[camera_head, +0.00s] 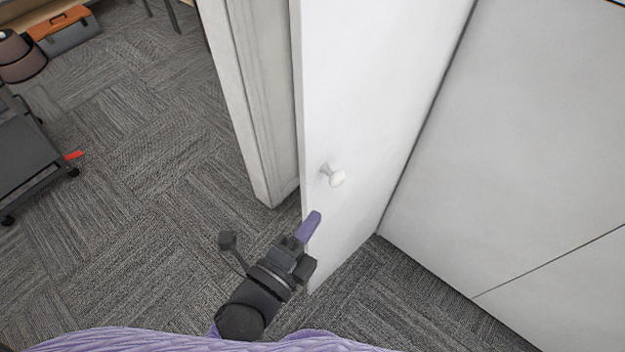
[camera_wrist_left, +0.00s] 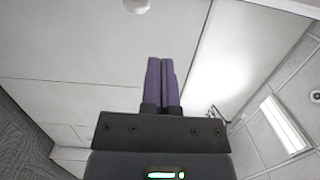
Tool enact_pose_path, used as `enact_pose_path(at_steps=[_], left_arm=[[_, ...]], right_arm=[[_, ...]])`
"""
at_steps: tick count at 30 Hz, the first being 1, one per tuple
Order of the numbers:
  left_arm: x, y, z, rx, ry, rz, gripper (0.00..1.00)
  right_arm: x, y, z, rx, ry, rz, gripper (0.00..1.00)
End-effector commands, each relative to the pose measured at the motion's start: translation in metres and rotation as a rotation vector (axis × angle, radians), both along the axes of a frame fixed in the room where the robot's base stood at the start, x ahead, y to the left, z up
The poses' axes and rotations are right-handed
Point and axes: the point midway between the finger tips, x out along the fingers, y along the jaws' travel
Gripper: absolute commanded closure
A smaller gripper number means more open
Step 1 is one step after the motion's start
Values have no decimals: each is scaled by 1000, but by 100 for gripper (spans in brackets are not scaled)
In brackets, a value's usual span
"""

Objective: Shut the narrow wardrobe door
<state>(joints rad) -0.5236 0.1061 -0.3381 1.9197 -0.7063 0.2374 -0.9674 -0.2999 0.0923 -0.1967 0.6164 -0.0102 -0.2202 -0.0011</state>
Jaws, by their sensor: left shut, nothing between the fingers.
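The narrow wardrobe door (camera_head: 345,105) is white and stands ajar in the head view, with a gap of dark floor between its free edge and the wardrobe side panel (camera_head: 262,110). A round white knob (camera_head: 334,175) sits on its face, and a knob also shows at the top of the left wrist view (camera_wrist_left: 137,5). My left gripper (camera_head: 309,226) is shut and empty, just below the knob and in front of the door's lower free edge. I cannot tell whether its tips touch the door. My right gripper is not in view.
A large white panel (camera_head: 520,130) stands to the right of the door. Grey carpet tile (camera_head: 130,200) is open at the left. A dark wheeled cart (camera_head: 30,150) stands at the far left, with an orange and grey toolbox (camera_head: 62,30) behind it.

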Motion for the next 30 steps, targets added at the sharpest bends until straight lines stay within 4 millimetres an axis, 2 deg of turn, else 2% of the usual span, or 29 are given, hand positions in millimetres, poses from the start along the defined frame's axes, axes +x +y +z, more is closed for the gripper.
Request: enact_pose_path(at_steps=[10,12,19,30], left_arm=[[68,-36,1,-2,0,1,100],[75,-23,1,3,2,1,100],[90,-6,0,0,2,2,100],[91,-4,-1,-2,5,1,100]], right_arm=[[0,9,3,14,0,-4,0],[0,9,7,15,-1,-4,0],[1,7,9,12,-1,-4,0],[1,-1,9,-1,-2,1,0]])
